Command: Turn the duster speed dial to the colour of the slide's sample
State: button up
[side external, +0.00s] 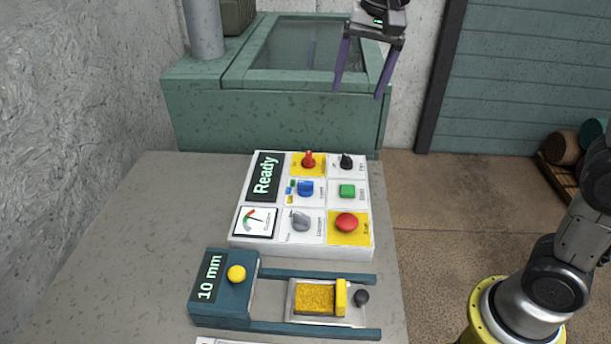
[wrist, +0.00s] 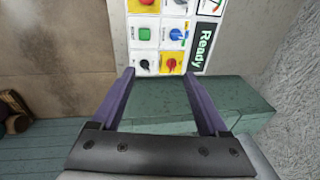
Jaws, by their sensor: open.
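The white control panel (side external: 302,252) lies on the table. Its blue dial (side external: 305,188) has small green, blue and yellow patches at its left; its pointer direction is too small to tell. A grey dial (side external: 300,222) sits just below it in the side view. The labels are too small to read, but the colour patches suggest the blue one is the speed dial. The blue dial also shows in the wrist view (wrist: 176,34). The slide (side external: 325,320) carries a yellow sample (side external: 314,297). My gripper (side external: 358,93) is open and empty, high beyond the panel, touching nothing.
The panel also has a red knob (side external: 308,160), black knob (side external: 346,161), green button (side external: 347,191), red button (side external: 346,222), gauge (side external: 256,221) and "Ready" display (side external: 264,175). The slide's teal block (side external: 222,305) reads "10 mm" beside a yellow button (side external: 236,274). A green machine (side external: 270,120) stands behind.

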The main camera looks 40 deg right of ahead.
jog(key=w+a+f+g, duration=0.2)
jog(key=w+a+f, duration=0.1)
jog(key=w+f, duration=0.4)
send_over(305, 182)
notch_tip(305, 182, down, 3)
notch_tip(305, 182, down, 14)
jog(key=shift+d, duration=0.1)
grip_shut()
